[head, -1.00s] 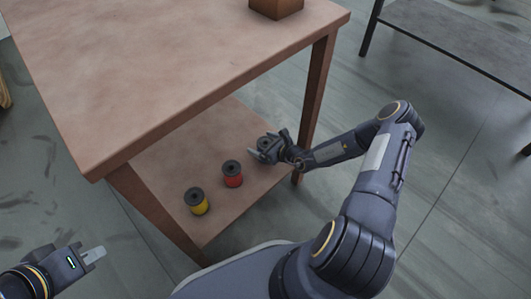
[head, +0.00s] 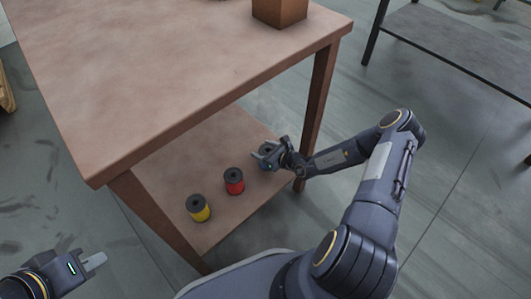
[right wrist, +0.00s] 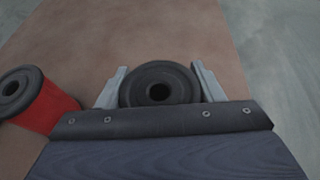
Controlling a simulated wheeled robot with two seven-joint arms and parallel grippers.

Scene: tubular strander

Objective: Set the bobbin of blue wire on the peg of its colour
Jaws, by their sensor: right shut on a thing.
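The bobbin of blue wire (head: 268,149) stands on the lower shelf of the table, at the right of the row. Its black flange shows, with only a hint of blue below. My right gripper (head: 262,157) is shut on it. In the right wrist view the round black top of the bobbin (right wrist: 160,86) with its centre hole lies between the two grey fingers. My left gripper (head: 95,262) is low at the left, away from the table; I cannot tell its opening. No peg is visible.
A red bobbin (head: 233,181) stands just left of the held one, and a yellow bobbin (head: 199,208) further left on the shelf (head: 232,224). The tabletop (head: 150,70) overhangs the shelf, with a brown block (head: 280,12) on it. A table leg (head: 318,95) stands close behind my right gripper.

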